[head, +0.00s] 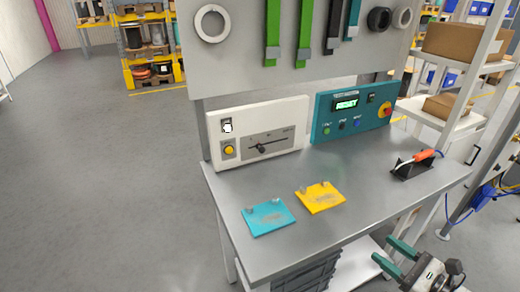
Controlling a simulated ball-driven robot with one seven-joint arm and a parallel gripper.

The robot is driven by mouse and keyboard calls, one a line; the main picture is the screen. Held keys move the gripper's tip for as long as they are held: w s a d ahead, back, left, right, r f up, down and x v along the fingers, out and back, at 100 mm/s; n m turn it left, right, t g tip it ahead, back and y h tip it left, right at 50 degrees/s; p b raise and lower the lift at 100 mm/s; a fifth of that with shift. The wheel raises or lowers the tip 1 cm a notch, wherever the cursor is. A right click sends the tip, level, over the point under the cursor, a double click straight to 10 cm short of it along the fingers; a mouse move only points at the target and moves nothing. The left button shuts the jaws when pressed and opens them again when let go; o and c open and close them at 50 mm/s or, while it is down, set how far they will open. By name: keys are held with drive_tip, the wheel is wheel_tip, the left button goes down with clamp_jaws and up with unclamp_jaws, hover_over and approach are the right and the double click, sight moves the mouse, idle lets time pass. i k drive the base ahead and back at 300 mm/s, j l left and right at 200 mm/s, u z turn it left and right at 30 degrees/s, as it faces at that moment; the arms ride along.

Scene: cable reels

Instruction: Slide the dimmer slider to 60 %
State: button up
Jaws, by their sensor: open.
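The dimmer slider is on a white panel (285,115) that stands at the back left of the workbench. Its dark knob (260,147) sits in the left part of a slanted grey track (280,142). The scale marks are too small to read. My gripper (394,257) is at the lower right, off the bench's front right edge. Its two teal-tipped fingers are apart, with nothing between them. It is well away from the slider, to the right and nearer the camera.
The same panel has a white switch (227,127) and a yellow button (229,150). A teal control box (350,112) stands to its right. A blue plate (268,217) and a yellow plate (320,197) lie on the bench (375,192). A soldering-iron-like tool (422,156) rests at the right.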

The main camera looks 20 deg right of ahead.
sight(262, 151)
drive_tip(key=i+j, duration=0.15)
drive_tip(key=i, duration=0.3)
drive_tip(key=i+j, duration=0.15)
drive_tip(key=i, duration=0.3)
drive_tip(key=i+j, duration=0.15)
drive_tip(key=i, duration=0.3)
